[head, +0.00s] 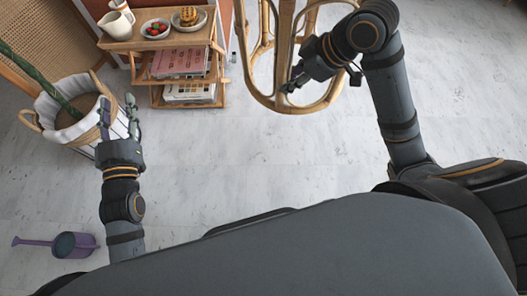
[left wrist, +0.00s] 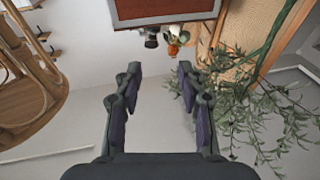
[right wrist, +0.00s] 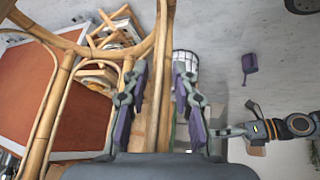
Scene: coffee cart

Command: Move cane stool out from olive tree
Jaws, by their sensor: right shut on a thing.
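The cane stool (head: 283,55) is a bent-rattan frame at the top middle of the head view, with its seat out of frame. My right gripper (head: 290,86) is shut on one of its canes. In the right wrist view the cane (right wrist: 154,85) passes between the fingers. The olive tree's green trunk (head: 52,86) rises from a lined basket (head: 72,133) at the left. Its leaves (left wrist: 255,110) show in the left wrist view. My left gripper (head: 120,113) is open and empty, in front of the basket's right side in the head view.
A wooden cart (head: 155,42) with a jug, plates of food and magazines stands between basket and stool. A purple watering can (head: 66,243) lies on the floor at lower left. The pale floor (head: 240,150) between my arms is clear.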

